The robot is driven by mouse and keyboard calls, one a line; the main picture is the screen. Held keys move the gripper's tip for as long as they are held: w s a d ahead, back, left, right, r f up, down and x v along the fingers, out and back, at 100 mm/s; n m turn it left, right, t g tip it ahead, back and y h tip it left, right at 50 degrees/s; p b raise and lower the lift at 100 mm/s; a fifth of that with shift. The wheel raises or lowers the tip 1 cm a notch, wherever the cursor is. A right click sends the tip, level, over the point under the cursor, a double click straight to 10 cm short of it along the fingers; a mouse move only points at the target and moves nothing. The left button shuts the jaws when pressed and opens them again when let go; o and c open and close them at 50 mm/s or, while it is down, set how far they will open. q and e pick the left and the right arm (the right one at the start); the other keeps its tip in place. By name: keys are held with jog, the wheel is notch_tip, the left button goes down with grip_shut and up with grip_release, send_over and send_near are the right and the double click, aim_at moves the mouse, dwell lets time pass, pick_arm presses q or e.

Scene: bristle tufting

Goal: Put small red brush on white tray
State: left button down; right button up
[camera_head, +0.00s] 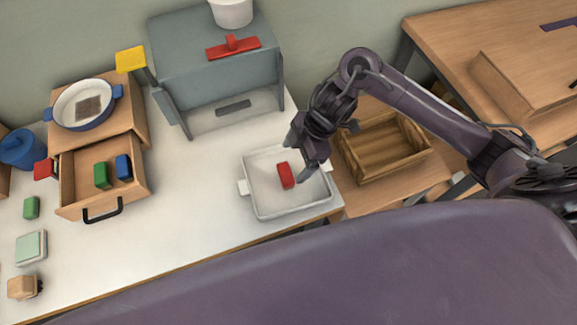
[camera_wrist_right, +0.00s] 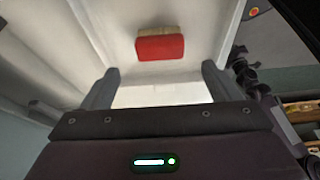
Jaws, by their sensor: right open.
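The small red brush (camera_head: 285,175) lies inside the white tray (camera_head: 262,209), near the middle of its floor. In the right wrist view the brush (camera_wrist_right: 160,47) shows its red back and a strip of tan bristles, and the tray floor (camera_wrist_right: 150,95) lies around it. My right gripper (camera_head: 307,160) is over the tray, beside the brush. In the wrist view its two fingers (camera_wrist_right: 158,85) are spread apart with nothing between them, and the brush lies beyond the fingertips, apart from them. My left gripper is not in view.
A wooden crate (camera_head: 385,172) stands right of the tray. A grey machine (camera_head: 205,75) with a red handle stands behind. An open drawer (camera_head: 83,163) at left holds a green and a blue block. Small items lie at the far left. The table centre is clear.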

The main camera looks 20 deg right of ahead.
jog(key=v, duration=0.4)
jog(key=shift+d+r+p, duration=0.15)
jog(key=shift+r+p, duration=0.25)
